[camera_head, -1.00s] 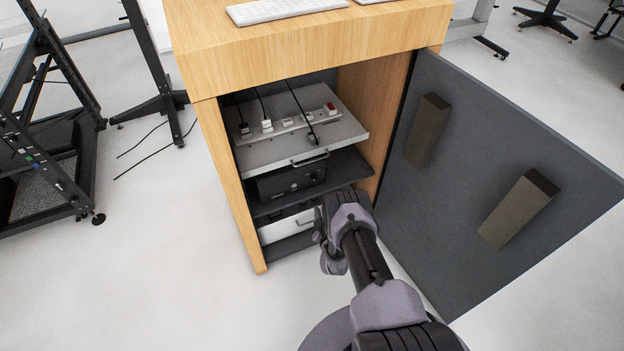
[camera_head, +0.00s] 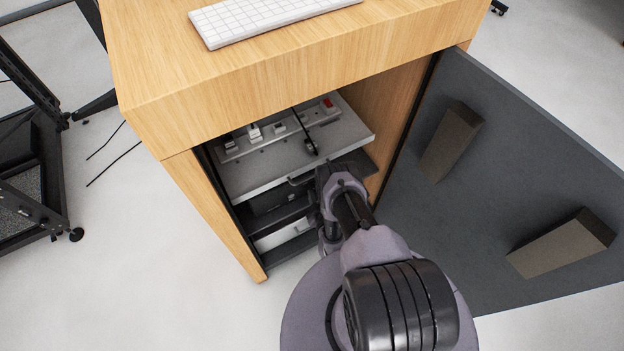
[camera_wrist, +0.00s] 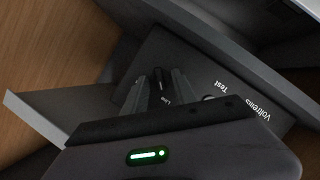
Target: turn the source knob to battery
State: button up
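The dark device panel (camera_wrist: 205,70) fills the middle of the wrist view, with the labels "Line", "Test" and a longer word that is hard to read. A small black knob (camera_wrist: 158,76) shows near "Line"; I cannot read whether it is the source knob or which way it points. My gripper (camera_wrist: 158,88) has its two fingers apart, one on each side of this knob. I cannot tell whether they touch it. In the head view the device (camera_head: 275,198) sits on a cabinet shelf, and my arm hides its front and the gripper.
A pulled-out grey shelf (camera_head: 255,180) with plugs and a power strip is above the device. The wooden cabinet (camera_head: 210,215) encloses it at left. An open dark door (camera_head: 490,200) with two blocks stands at right. A keyboard (camera_head: 260,18) lies on top.

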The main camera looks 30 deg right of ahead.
jog(key=shift+w, duration=0.15)
grip_shut()
